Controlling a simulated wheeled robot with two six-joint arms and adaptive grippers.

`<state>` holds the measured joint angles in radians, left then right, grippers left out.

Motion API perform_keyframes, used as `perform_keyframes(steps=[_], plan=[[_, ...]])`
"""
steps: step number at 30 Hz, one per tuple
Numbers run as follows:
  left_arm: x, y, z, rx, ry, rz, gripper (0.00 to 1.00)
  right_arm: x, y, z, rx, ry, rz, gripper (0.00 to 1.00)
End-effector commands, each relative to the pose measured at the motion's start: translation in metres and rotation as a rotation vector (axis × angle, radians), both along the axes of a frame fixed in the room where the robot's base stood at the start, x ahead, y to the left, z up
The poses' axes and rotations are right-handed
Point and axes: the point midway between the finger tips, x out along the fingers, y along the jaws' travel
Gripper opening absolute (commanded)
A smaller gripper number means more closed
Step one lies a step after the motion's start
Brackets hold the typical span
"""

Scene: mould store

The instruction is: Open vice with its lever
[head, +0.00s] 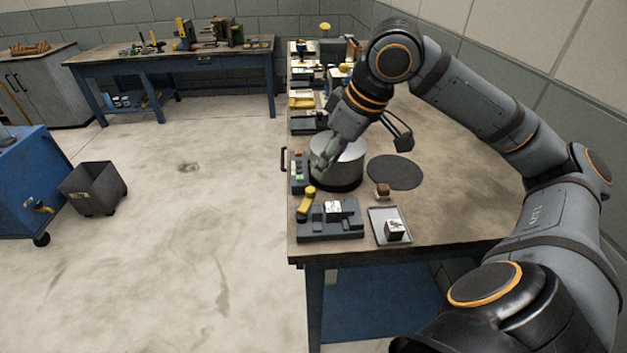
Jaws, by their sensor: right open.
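A low dark grey fixture that looks like the vice (343,228) sits at the near left corner of the workbench. A lever with a yellow grip (306,201) stands tilted at its left side. A small pale block shows at the vice's middle; I cannot tell whether the jaws grip it. My right gripper (323,162) is open and points down, beyond the vice and lever and apart from them. It overlaps the left side of a silver round pot in the picture; I cannot tell whether they touch. My left gripper is out of view.
A control box (298,172) with buttons stands at the left edge. The bench's right part is clear.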

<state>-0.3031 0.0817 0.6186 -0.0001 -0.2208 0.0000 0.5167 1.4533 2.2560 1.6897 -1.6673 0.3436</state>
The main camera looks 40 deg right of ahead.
Motion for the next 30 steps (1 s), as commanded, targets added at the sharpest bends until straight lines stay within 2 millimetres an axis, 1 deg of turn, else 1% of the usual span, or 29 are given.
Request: perform_keyframes(steps=[2, 3, 5, 9, 12, 16, 26, 30], plan=[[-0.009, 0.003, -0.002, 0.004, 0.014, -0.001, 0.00, 0.004, 0.003, -0.016, 0.003, 0.005, 0.002, 0.44], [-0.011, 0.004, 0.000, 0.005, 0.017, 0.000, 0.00, 0.008, 0.005, -0.023, 0.004, 0.006, 0.003, 0.44], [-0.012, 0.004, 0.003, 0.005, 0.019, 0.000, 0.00, 0.012, 0.007, -0.036, 0.006, 0.008, 0.003, 0.44], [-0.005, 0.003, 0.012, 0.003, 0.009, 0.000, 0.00, 0.023, 0.012, -0.062, 0.009, 0.005, 0.003, 0.44], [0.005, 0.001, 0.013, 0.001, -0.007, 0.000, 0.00, 0.028, 0.013, -0.073, 0.007, 0.001, 0.004, 0.44], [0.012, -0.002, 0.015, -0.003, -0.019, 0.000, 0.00, 0.031, 0.014, -0.083, 0.004, 0.001, 0.002, 0.44], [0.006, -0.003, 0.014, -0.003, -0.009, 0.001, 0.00, 0.033, 0.014, -0.086, 0.000, 0.000, 0.001, 0.44], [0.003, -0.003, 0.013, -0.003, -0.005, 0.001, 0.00, 0.033, 0.014, -0.086, 0.000, 0.000, 0.001, 0.25]])
